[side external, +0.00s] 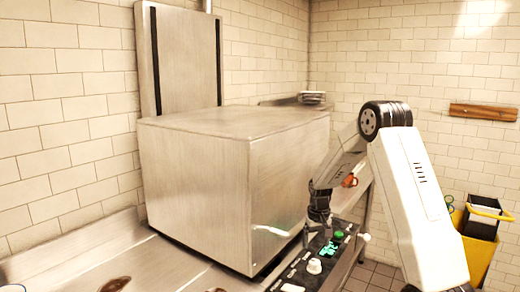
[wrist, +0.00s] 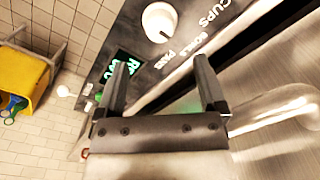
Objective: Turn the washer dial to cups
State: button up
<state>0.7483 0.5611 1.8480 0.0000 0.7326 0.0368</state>
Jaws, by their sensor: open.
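The washer dial is a round white knob (wrist: 158,21) on a dark control panel (wrist: 120,35), at the top of the wrist view. The words CUPS, BOWLS and PANS are printed to its right, with CUPS (wrist: 213,15) uppermost. A dark mark shows near the knob's lower edge; I cannot tell surely which word it points to. In the side view a white knob (side external: 314,266) stands on the panel below my gripper (side external: 320,215). My gripper (wrist: 168,88) is open and empty, fingers apart from the knob.
The panel also carries a green lit display (wrist: 120,70), a green button (side external: 338,236) and a white knob at its end (side external: 364,237). The large steel washer hood (side external: 200,190) stands behind the panel. A yellow bucket (side external: 478,240) is on the floor at right.

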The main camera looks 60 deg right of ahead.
aim_at(315, 262)
jog(key=shift+f, duration=3.85)
grip_shut()
